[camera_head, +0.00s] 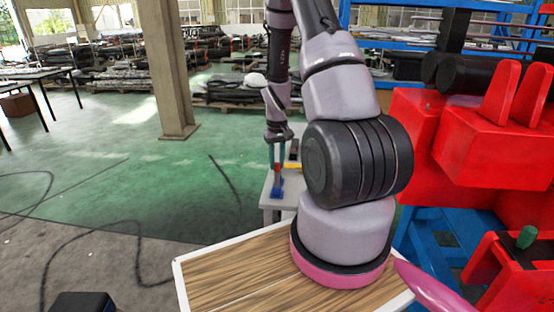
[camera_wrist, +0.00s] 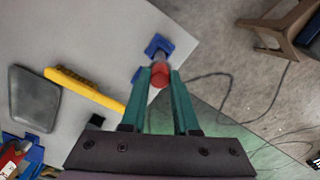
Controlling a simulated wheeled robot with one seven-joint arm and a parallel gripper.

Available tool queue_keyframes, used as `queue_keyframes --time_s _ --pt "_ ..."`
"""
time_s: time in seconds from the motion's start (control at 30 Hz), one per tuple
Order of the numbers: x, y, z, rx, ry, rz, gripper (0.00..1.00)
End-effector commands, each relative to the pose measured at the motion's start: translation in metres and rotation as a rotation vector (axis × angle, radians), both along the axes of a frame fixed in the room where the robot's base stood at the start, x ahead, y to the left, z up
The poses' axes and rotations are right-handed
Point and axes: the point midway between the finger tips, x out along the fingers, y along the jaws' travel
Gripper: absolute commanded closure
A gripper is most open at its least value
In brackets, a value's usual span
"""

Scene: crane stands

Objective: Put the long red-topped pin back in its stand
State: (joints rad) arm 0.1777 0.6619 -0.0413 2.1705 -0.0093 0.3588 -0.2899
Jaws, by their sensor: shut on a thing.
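The red-topped pin (camera_wrist: 160,74) is between the tips of my gripper's teal fingers (camera_wrist: 160,80) in the wrist view, and the gripper is shut on it. A short grey length of the pin shows beyond the red top, in line with a blue stand (camera_wrist: 157,46) near the table edge. In the head view my gripper (camera_head: 277,160) points down above the blue stand (camera_head: 277,190), with the red top (camera_head: 278,168) just over it. I cannot tell how deep the pin's lower end sits in the stand.
The pale table (camera_wrist: 110,35) also holds a yellow-handled brush (camera_wrist: 85,88), a grey flat block (camera_wrist: 34,98), a small black square (camera_wrist: 96,121) and a blue-and-red item (camera_wrist: 20,150) at lower left. The table's edge is close to the stand. Red machinery (camera_head: 490,140) stands at the right.

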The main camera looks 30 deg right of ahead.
Motion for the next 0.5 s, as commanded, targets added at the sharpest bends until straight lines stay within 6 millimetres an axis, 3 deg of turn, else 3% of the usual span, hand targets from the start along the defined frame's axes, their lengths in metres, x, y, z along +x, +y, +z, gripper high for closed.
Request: queue_keyframes --time_s 0.5 --pt "0.0 0.0 -0.021 0.0 -0.001 -0.001 1.0"
